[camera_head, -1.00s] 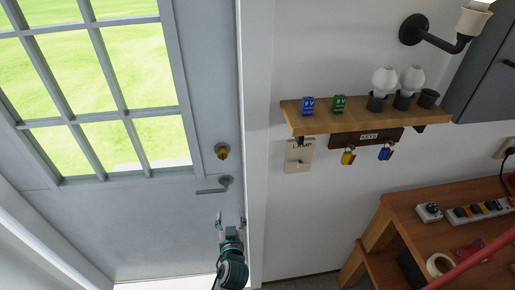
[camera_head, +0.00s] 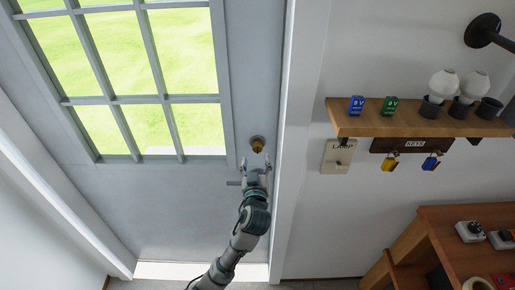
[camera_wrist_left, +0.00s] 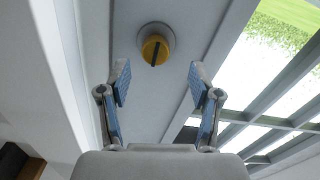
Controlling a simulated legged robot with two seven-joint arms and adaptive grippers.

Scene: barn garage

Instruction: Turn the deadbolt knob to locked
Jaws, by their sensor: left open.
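The deadbolt knob (camera_head: 257,144) is a brass-yellow round knob on a grey collar, on the grey door near its right edge. In the left wrist view the knob (camera_wrist_left: 155,50) shows a dark slot, close to upright with a slight tilt. My left gripper (camera_head: 256,166) is just below the knob in the head view, apart from it. In the left wrist view the open fingers (camera_wrist_left: 157,82) stand either side of an empty gap, with the knob beyond the fingertips. My right gripper is not in view.
The door lever (camera_head: 235,183) is partly hidden behind my left gripper. The door frame (camera_head: 299,130) runs close to the right. A wooden shelf (camera_head: 440,127) with bulbs and boxes, a lamp switch (camera_head: 338,156) and a key rack (camera_head: 399,145) are on the wall farther right.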

